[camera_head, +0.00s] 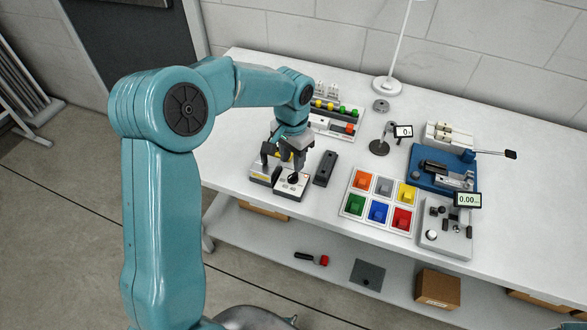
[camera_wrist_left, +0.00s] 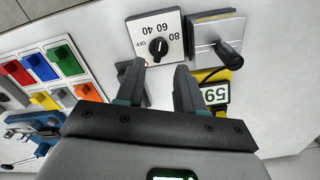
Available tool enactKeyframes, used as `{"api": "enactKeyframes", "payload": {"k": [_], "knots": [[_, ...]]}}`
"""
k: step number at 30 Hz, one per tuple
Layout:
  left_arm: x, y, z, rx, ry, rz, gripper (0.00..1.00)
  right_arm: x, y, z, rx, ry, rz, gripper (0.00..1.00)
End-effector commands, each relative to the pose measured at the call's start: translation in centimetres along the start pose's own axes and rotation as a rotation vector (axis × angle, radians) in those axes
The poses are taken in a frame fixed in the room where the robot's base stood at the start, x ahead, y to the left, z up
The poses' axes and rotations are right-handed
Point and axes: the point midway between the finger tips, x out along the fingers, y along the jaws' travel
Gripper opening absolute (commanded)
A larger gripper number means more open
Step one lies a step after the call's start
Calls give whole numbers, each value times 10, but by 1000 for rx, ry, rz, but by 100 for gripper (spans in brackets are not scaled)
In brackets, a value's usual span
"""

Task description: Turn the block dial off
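The block dial is a white plate (camera_wrist_left: 168,22) with a black knob (camera_wrist_left: 158,47), marked OFF, 40, 60 and 80. In the head view the dial block (camera_head: 289,189) sits near the table's front left edge. The knob's exact setting is too small to tell. My left gripper (camera_head: 284,166) is above the dial. In the wrist view its two dark fingers (camera_wrist_left: 160,74) are apart with nothing between them, and the knob lies just beyond the fingertips. Next to the dial are a metal block with a black handle (camera_wrist_left: 229,52) and a yellow unit with a display reading 59 (camera_wrist_left: 215,94). My right gripper is not in view.
A dark oblong block (camera_head: 326,168) stands close right of the dial. A panel of coloured switches (camera_head: 380,200) and a blue vise-like fixture (camera_head: 425,180) are farther right. A tray of coloured buttons (camera_head: 338,122) is behind.

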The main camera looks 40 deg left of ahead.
Motion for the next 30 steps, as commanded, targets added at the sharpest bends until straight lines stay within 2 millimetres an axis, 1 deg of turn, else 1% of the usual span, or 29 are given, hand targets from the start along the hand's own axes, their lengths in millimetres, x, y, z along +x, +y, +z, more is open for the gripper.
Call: {"api": "enactKeyframes", "payload": {"k": [1,3,6,9,13,20,23,24,30], "knots": [[11,0,1,0,-5,2,37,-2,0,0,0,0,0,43],[24,0,0,1,-4,1,37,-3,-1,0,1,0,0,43],[40,0,-1,0,-3,1,37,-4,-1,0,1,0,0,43],[50,0,-2,0,-2,1,37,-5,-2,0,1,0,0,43],[56,0,-3,0,0,0,37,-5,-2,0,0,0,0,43],[56,0,-4,0,1,0,37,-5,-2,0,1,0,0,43],[56,0,-4,0,1,0,8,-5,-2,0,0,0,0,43],[56,0,-4,0,0,0,0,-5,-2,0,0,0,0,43],[57,0,-4,-1,0,0,0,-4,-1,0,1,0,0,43]]}}
